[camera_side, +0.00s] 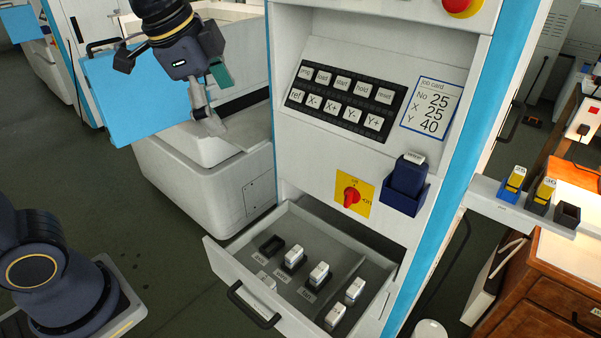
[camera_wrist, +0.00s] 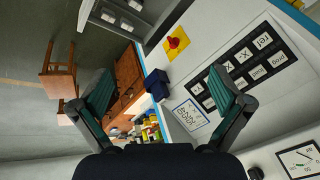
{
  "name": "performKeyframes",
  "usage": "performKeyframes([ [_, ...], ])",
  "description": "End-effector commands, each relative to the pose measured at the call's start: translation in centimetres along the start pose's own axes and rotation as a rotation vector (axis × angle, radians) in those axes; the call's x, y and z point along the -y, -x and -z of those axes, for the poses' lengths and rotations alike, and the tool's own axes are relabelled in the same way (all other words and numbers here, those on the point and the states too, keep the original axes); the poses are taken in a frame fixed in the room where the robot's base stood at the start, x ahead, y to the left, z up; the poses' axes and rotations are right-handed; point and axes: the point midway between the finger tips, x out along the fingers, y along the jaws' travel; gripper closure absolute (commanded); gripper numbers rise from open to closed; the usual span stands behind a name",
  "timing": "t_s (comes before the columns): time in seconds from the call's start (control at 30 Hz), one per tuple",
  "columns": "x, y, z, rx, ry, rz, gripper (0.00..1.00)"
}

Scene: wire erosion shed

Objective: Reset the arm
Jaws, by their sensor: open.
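My gripper (camera_side: 213,98) hangs in the air at the upper left of the side view, left of the white machine's control panel and apart from it. In the wrist view my gripper (camera_wrist: 162,92) shows two green-padded fingers spread wide with nothing between them. The key panel (camera_side: 341,101) carries two rows of white keys, including load, start, hold and reset. It also shows in the wrist view (camera_wrist: 243,72), to the right of the fingers. A job card (camera_side: 431,108) beside it reads No 25, X 25, Y 40. A red rotary switch (camera_side: 352,195) sits on a yellow plate below.
An open drawer (camera_side: 225,262) juts out below the panel, with several white-topped blocks inside. A dark blue holder (camera_side: 405,195) with a block sticks out of the machine front. A shelf (camera_side: 487,188) at right holds yellow-topped blocks. A blue door (camera_side: 130,95) stands behind my gripper.

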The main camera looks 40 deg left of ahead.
Motion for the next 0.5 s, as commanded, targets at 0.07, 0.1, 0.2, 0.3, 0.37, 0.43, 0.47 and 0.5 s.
performKeyframes([
  [0.07,-0.9,1.2,-4.0,-0.029,0.181,0.052,0.0],
  [0.1,-1.5,1.3,-5.6,-0.041,0.27,0.07,0.0],
  [0.2,-3.2,0.8,-9.0,-0.069,0.483,0.097,0.0],
  [0.3,-5.2,-0.9,-11.2,-0.076,0.675,0.087,0.0],
  [0.37,-5.8,-1.9,-11.8,-0.062,0.752,0.071,0.0],
  [0.43,-5.8,-2.1,-11.7,-0.067,0.815,0.069,0.0],
  [0.47,-5.8,-2.0,-11.7,-0.071,0.838,0.07,0.0],
  [0.5,-5.8,-2.0,-11.7,-0.068,0.87,0.067,0.0],
])
